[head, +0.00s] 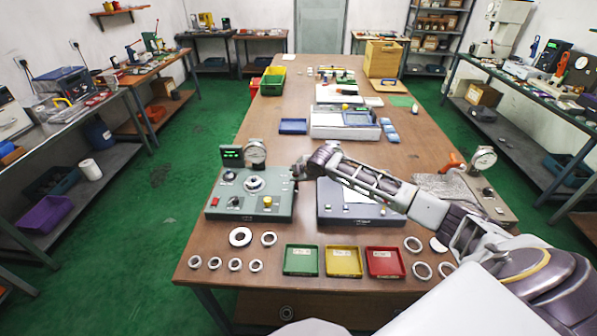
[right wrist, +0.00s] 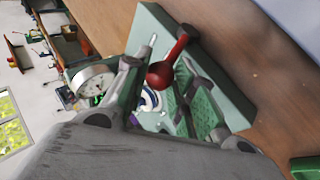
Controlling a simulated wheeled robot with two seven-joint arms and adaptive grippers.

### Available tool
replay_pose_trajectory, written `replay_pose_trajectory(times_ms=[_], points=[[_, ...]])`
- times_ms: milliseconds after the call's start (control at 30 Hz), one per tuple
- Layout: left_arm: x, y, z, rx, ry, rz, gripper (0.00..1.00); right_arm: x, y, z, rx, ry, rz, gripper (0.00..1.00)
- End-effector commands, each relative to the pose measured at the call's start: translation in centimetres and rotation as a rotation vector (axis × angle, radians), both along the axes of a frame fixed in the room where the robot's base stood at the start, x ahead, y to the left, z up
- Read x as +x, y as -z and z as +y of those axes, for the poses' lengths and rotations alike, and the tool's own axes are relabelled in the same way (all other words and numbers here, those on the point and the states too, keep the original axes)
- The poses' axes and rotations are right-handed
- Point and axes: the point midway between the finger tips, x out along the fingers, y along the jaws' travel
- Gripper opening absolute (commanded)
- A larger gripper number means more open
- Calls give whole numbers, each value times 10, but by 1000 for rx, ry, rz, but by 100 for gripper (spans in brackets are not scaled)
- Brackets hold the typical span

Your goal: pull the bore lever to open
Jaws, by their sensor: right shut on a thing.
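The bore gauge station is a grey-green box (head: 225,205) at the left of the table's near half, with a dial gauge (head: 255,153) and a small green-lit display (head: 232,154) at its back. The bore lever (right wrist: 165,72), red with rounded ends, shows in the right wrist view between my fingers; in the head view my gripper hides it. My right gripper (head: 300,170) is at the station's right edge, shut on the lever. The dial also shows in the right wrist view (right wrist: 92,84). My left gripper is not in view.
Green (head: 301,261), yellow (head: 343,262) and red (head: 385,263) trays line the front, with loose metal rings (head: 240,237) on both sides. A grey box (head: 340,212) lies under my right arm, right of the station. Another dial station (head: 484,160) stands at the right.

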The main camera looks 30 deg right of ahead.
Motion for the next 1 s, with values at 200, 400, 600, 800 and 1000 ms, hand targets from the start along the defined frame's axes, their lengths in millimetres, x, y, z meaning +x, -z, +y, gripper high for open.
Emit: replay_pose_trajectory(times_ms=[200, 400, 600, 800, 1000], points=[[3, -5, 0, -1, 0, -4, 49, -5, 5, 5, 3, -2, 8, 0], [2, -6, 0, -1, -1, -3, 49, -7, 7, 6, 4, -2, 11, 0], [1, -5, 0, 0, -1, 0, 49, -8, 9, 7, 4, -3, 14, 0], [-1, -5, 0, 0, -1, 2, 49, -9, 11, 7, 4, -3, 16, 38], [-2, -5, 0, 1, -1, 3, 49, -7, 8, 6, 3, -3, 11, 48]])
